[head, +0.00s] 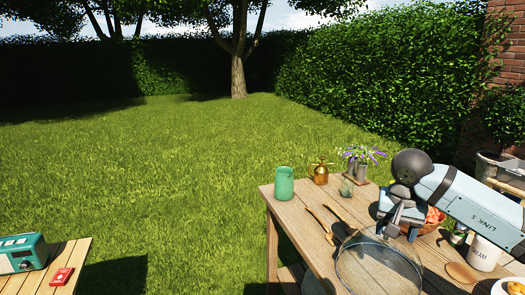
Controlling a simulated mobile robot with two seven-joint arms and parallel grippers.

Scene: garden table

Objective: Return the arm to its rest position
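My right arm comes in from the right over the wooden garden table (318,243). Its gripper (391,229) points down just above a round mesh cover (378,268) near the table's front. The fingers overlap the top of the cover, so I cannot tell whether they touch it or whether they are open or shut. A bowl with orange-red contents (434,218) is partly hidden behind the gripper. My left arm and gripper are out of view.
A green cup (284,183), brass can (320,174), small glass (346,188), flower pots (361,171) and wooden utensils (320,221) stand or lie behind the cover. A cream pot (483,254) and wooden spoon (461,273) are right.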

